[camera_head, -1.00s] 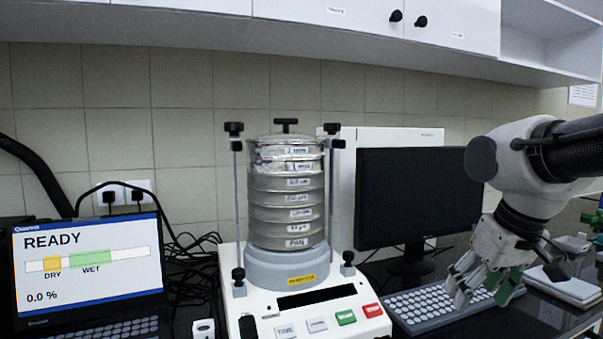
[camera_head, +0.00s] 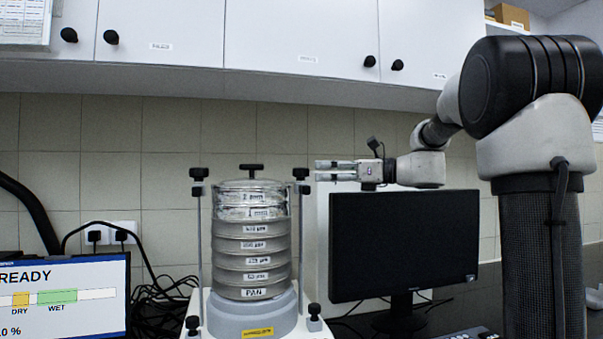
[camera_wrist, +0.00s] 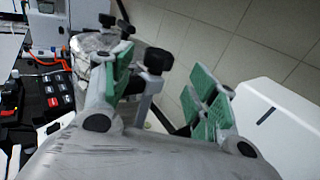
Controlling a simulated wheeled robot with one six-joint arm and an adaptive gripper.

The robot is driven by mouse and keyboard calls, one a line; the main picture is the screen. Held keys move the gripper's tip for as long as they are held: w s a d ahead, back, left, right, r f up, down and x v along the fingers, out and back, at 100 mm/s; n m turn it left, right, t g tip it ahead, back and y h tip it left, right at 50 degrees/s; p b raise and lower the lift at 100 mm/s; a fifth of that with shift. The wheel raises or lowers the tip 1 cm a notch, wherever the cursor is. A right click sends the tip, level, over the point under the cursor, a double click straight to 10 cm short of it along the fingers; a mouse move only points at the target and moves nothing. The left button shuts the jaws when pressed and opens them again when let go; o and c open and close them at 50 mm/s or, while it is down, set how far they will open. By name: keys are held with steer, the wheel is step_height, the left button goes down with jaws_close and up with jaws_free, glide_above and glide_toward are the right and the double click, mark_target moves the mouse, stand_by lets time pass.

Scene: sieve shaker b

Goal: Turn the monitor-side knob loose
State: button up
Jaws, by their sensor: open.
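The sieve shaker has a stack of sieves (camera_head: 251,240) between two clamp rods, with a black knob on each. The monitor-side knob (camera_head: 301,174) tops the right rod; it also shows in the wrist view (camera_wrist: 157,61). My gripper (camera_head: 318,170) is level with this knob and just right of it, fingers pointing left. In the wrist view my open gripper (camera_wrist: 162,86) has its green pads apart, with the knob ahead between them. I see no clear contact. The other top knob (camera_head: 199,174) is on the left rod.
The black monitor (camera_head: 403,245) stands below my gripper. A laptop (camera_head: 65,295) reading READY is at the left. Wall cabinets (camera_head: 300,45) hang above. A center knob (camera_head: 252,168) tops the sieve lid.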

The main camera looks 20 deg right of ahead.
mark_target(302, 171)
steer(key=x, duration=0.7)
steer(key=shift+w+a, duration=0.1)
steer(key=shift+a, duration=0.1)
steer(key=c, duration=1)
